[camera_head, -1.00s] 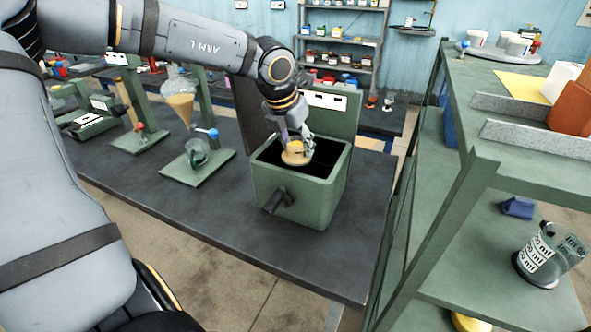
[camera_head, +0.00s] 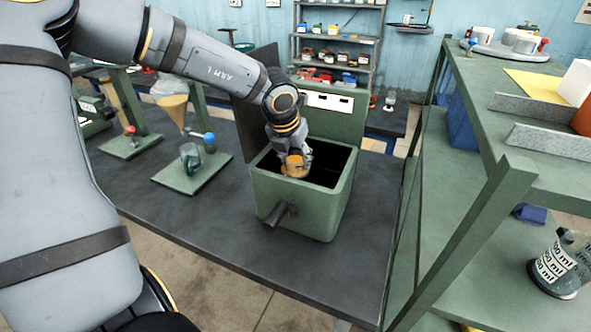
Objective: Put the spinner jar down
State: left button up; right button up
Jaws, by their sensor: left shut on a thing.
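The spinner jar (camera_head: 295,170) is a small clear vessel with amber content. My left gripper (camera_head: 295,158) is shut on it, reaching down from above. The jar is at the mouth of the green box-shaped spinner (camera_head: 297,209), near the left side of its opening. The box's lid stands open at the back, and a dark handle sticks out of its front. The inside of the box is dark, so I cannot tell whether the jar touches anything below. My right gripper is not in view.
To the left, a glass funnel with amber liquid (camera_head: 172,108) hangs on a green stand above a glass beaker (camera_head: 191,157). A green shelf rack (camera_head: 471,204) stands close on the right, with a marked beaker (camera_head: 558,266) low on it. The dark table (camera_head: 220,222) is clear in front.

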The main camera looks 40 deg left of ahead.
aim_at(295, 169)
pick_arm(q)
notch_tip(295, 169, down, 3)
jog(key=shift+d+f, duration=0.1)
jog(key=shift+f, duration=0.2)
jog(key=shift+s, duration=0.1)
jog(key=o, duration=1.2)
jog(key=shift+f, duration=0.1)
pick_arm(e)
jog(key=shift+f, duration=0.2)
pick_arm(q)
jog(key=shift+r, duration=0.25)
jog(key=v, duration=1.2)
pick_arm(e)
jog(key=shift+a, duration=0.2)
pick_arm(q)
jog(key=shift+f, duration=0.1)
